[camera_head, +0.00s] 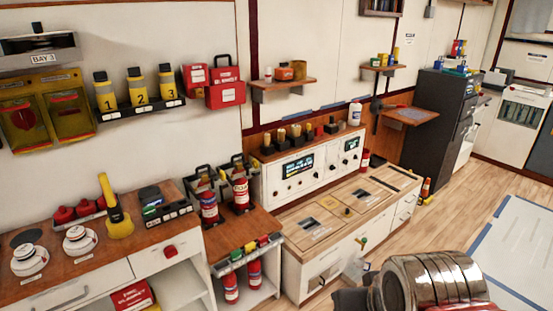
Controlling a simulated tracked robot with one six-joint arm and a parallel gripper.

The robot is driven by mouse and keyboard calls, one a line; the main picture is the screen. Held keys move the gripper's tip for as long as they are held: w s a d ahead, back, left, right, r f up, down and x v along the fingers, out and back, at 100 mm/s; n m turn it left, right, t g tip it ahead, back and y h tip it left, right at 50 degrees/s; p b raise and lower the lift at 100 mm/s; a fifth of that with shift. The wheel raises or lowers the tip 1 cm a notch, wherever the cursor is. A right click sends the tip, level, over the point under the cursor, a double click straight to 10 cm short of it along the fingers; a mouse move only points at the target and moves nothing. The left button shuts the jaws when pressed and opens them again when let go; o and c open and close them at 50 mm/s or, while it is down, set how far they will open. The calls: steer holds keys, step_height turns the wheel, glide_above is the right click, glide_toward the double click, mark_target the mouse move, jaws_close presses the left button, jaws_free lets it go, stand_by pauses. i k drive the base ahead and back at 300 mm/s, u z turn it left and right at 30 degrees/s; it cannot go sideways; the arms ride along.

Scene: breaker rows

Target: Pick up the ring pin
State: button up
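I cannot make out a ring pin for certain; it may be too small or hidden at this distance. Red fire extinguishers (240,192) stand on the low wooden bench, with another extinguisher (209,207) just left of them. Any pins on their heads are too small to tell. A ribbed metal part of my own arm fills the bottom right of the view. My gripper's fingers do not show, so I cannot see whether it holds anything.
A wooden counter (130,250) at left carries two white round devices and a yellow flashlight (115,208). A white control panel (312,165) stands behind a wood-topped cabinet (320,232). A dark cabinet (437,120) is farther back. Open wooden floor (460,195) lies at right.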

mark_target(255, 164)
steer(key=z, duration=0.15)
steer(key=i, duration=0.9)
steer(key=u, duration=0.4)
steer(key=i, duration=0.7)
steer(key=u, duration=0.75)
steer(key=i, duration=0.4)
steer(key=u, duration=0.25)
